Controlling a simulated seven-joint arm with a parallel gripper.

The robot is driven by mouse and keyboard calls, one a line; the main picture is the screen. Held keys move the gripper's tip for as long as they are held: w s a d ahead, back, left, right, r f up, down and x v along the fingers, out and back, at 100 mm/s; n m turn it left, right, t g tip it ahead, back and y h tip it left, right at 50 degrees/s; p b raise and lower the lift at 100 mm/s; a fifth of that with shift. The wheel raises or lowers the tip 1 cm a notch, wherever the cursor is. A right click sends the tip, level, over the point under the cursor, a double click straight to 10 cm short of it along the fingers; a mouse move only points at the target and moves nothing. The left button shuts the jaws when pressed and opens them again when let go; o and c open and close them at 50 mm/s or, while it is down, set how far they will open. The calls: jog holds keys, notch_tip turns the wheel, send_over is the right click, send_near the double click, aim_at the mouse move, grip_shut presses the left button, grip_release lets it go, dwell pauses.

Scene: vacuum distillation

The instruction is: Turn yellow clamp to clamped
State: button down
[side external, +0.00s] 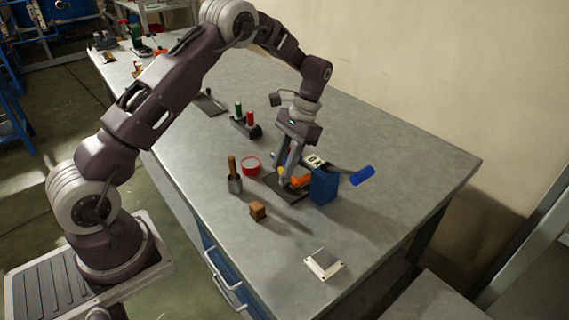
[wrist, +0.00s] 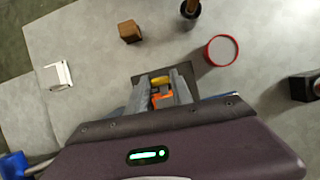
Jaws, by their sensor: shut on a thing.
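The yellow clamp (side external: 281,172) shows as a small yellow piece beside an orange part (side external: 300,181), above a dark base plate (side external: 272,189). In the wrist view the yellow piece (wrist: 160,80) lies between my fingertips, with the orange part (wrist: 161,99) just below it. My gripper (side external: 286,177) points down over the plate, its fingers closed in on the yellow piece; it also shows in the wrist view (wrist: 160,83). My fingers hide part of the clamp, and its exact turn angle is hard to tell.
A blue block (side external: 324,187) and a blue-ended handle (side external: 362,176) stand close right of my gripper. A red-rimmed dish (side external: 251,166), a wooden-handled tool (side external: 234,176) and a brown cube (side external: 257,210) are left. A white device (side external: 323,263) lies in front. The right tabletop is clear.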

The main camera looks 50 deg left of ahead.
jog(key=shift+n, duration=0.4)
jog(key=c, duration=1.1)
grip_release()
jog(key=v, duration=0.7)
jog(key=shift+r, duration=0.1)
